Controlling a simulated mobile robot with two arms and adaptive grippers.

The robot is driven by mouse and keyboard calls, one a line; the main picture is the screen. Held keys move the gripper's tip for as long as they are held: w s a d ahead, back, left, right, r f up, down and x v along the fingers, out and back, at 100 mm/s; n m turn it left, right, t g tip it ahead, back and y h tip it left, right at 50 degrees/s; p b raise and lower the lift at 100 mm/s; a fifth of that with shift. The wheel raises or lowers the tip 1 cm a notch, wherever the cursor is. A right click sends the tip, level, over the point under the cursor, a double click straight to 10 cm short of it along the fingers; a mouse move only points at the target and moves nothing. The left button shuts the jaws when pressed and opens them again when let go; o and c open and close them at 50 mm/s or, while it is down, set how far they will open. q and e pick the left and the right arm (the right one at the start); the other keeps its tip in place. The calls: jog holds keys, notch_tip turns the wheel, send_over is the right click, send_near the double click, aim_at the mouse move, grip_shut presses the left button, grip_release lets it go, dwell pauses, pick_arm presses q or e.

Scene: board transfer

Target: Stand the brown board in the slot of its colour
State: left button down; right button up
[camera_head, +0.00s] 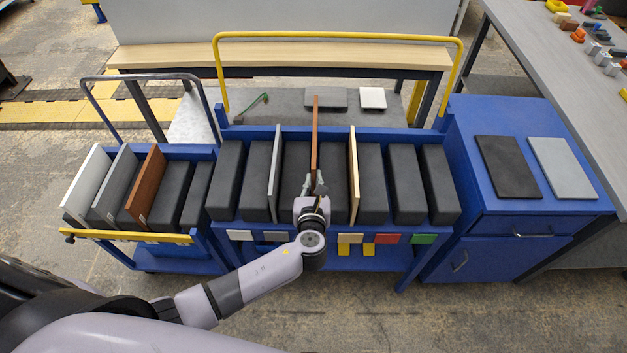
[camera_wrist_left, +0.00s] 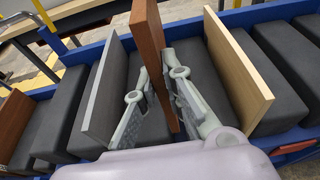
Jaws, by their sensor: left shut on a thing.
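My left gripper (camera_head: 317,186) is shut on a brown board (camera_head: 315,130), which stands upright above the middle of the blue rack (camera_head: 400,132). In the left wrist view the fingers (camera_wrist_left: 170,100) grip the near edge of the board (camera_wrist_left: 148,35). The board is between a grey board (camera_head: 275,170) and a pale wood board (camera_head: 354,172). Its lower edge is hidden among the dark blocks, so I cannot tell if it is seated. Colour tags line the rack front: white (camera_head: 240,235), grey (camera_head: 276,236), tan (camera_head: 350,238), red (camera_head: 387,239), green (camera_head: 423,239). My arm hides the part between grey and tan.
A smaller cart (camera_head: 205,150) on the left holds a white board (camera_head: 88,182), a grey board (camera_head: 117,178) and a reddish-brown board (camera_head: 147,182). A blue cabinet (camera_head: 460,130) on the right carries a black panel (camera_head: 507,167) and a grey panel (camera_head: 561,167).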

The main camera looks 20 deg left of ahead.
pick_arm(q)
jog(key=shift+f+b, duration=0.45)
jog(key=shift+f, duration=0.3)
notch_tip(320, 180, down, 4)
jog(key=b, duration=0.3)
jog(key=shift+f+b, duration=2.15)
jog(key=shift+f, duration=0.7)
jog(key=shift+s+f, duration=0.1)
jog(key=shift+f, duration=0.1)
